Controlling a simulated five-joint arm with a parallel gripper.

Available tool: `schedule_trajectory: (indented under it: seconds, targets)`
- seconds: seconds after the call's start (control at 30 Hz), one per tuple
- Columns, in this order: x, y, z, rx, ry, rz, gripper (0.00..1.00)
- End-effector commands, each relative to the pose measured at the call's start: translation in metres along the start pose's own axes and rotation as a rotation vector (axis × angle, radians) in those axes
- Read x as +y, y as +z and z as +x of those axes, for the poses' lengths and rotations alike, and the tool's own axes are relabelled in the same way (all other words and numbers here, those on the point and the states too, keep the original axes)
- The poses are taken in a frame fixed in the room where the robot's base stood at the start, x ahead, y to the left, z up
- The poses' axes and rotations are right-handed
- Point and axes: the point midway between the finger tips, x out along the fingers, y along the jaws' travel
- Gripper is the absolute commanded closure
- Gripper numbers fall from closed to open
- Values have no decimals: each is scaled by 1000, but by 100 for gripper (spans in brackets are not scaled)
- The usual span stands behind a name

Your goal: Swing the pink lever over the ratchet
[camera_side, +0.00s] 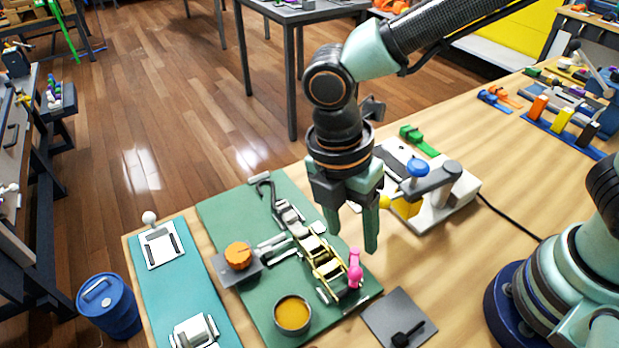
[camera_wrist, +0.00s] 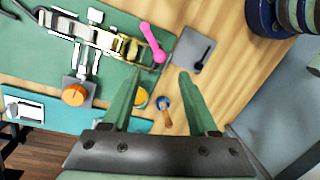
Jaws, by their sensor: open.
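The pink lever (camera_side: 355,268) stands at the near right end of the ratchet (camera_side: 322,257), a gold and silver strap mechanism on a green mat. In the wrist view the pink lever (camera_wrist: 152,41) shows as a rod with a round end, beside the gold ratchet (camera_wrist: 110,42). My gripper (camera_side: 352,238) is open and empty, its fingers pointing down above the mat's right side, apart from the lever. In the wrist view its two fingers (camera_wrist: 160,78) are spread, with the lever beyond them and to the left. Nothing is between the fingertips.
An orange knob (camera_side: 238,255) on a grey block and a yellow-filled cup (camera_side: 292,314) stand on the green mat (camera_side: 225,212). A white machine with a blue knob (camera_side: 418,169) stands right of my gripper. A grey plate (camera_side: 399,318) holds a small black part.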

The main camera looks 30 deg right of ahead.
Motion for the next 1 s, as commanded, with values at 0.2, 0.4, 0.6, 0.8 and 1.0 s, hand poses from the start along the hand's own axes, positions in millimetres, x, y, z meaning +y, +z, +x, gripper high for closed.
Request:
schedule_trajectory:
  seconds: [0.2, 0.4, 0.6, 0.8, 1.0]
  targets:
    - [0, 0, -27, 1, 2, 1, 40]
    - [0, 0, -32, 0, 0, 1, 40]
    - [0, 0, -32, 0, 0, 0, 40]
    - [2, -1, -31, -4, -10, -160, 40]
    - [4, -2, -30, -7, -21, -337, 40]
